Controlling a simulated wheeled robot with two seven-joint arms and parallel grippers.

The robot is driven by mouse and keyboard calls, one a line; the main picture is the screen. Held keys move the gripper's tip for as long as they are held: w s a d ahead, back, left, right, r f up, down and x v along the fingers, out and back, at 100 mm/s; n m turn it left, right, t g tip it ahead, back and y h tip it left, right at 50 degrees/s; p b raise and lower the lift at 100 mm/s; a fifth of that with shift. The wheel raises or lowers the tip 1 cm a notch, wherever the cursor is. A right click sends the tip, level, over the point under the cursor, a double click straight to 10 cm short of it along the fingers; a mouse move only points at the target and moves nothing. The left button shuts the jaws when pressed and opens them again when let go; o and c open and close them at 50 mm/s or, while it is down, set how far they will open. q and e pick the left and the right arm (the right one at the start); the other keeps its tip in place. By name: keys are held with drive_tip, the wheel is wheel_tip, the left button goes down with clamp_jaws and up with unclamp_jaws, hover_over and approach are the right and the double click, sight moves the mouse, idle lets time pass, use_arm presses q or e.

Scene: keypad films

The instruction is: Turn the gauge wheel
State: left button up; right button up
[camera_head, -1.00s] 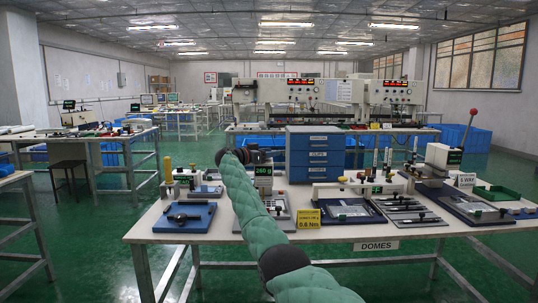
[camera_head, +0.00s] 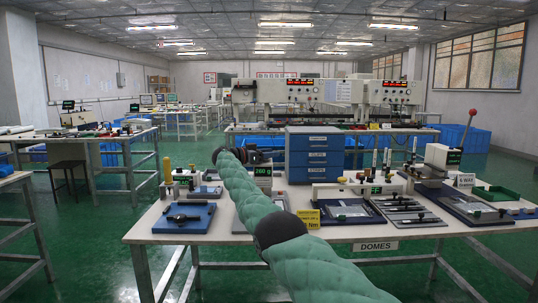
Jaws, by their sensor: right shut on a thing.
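My right arm, in a green padded sleeve, comes in from the bottom and reaches to the back left part of the white bench (camera_head: 225,228). My right gripper (camera_head: 240,155) is at its far end, small and partly hidden by my wrist. It is shut on what looks like the gauge wheel, beside the gauge display (camera_head: 263,170) with green digits that seem to read 260. The wheel itself is too small and covered to make out. My left gripper is not in view.
A blue pad with a dark tool (camera_head: 184,217) lies at the left. A blue drawer unit (camera_head: 314,155) stands behind the display. A yellow torque sign (camera_head: 307,218), trays of parts (camera_head: 348,211) and a red-knobbed lever press (camera_head: 440,156) fill the right.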

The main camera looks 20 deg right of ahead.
drive_tip(key=o, duration=1)
drive_tip(key=a, duration=0.4)
drive_tip(key=s+a, duration=0.1)
drive_tip(key=a, duration=0.1)
drive_tip(key=shift+a+f, duration=0.1)
drive_tip(key=shift+a, duration=0.2)
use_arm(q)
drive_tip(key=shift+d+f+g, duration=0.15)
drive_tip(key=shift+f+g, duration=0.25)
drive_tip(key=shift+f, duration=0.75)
use_arm(e)
drive_tip(key=shift+a, duration=0.5)
